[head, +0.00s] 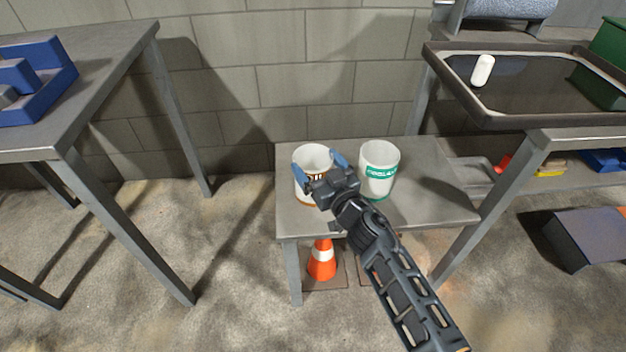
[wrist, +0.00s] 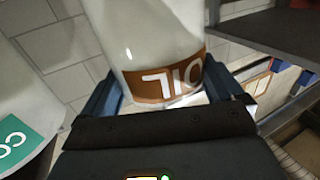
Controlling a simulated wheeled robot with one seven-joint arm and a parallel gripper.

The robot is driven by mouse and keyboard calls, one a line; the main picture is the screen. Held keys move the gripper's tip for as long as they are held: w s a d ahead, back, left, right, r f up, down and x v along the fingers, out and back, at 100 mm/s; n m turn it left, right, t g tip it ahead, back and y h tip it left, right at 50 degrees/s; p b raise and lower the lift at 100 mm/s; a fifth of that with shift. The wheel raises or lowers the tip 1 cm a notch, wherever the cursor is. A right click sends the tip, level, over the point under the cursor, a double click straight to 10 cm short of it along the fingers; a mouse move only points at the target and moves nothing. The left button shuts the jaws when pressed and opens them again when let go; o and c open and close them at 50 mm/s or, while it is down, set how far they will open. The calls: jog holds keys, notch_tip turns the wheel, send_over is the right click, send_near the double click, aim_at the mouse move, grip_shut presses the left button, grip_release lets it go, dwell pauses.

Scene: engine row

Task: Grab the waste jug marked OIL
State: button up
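The white jug marked OIL (head: 312,158), with an orange-brown band, stands upright on the small grey table. In the wrist view the OIL jug (wrist: 160,45) fills the middle, its lettering upside down. My gripper (head: 319,166) has its blue fingers spread, one on each side of the OIL jug. In the wrist view my gripper (wrist: 160,95) shows a finger close to either side of the jug; I cannot tell whether they touch it. My gripper hides part of the band in the head view.
A second white jug with a green COOLANT band (head: 380,172) stands close on the right. The small grey table (head: 435,195) has free room further right. An orange cone (head: 322,260) stands beneath it. A tray (head: 530,115) with a white cylinder (head: 482,70) is at upper right.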

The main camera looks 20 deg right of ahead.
jog(key=c, duration=0.7)
jog(key=shift+o, duration=0.2)
jog(key=shift+r, duration=0.1)
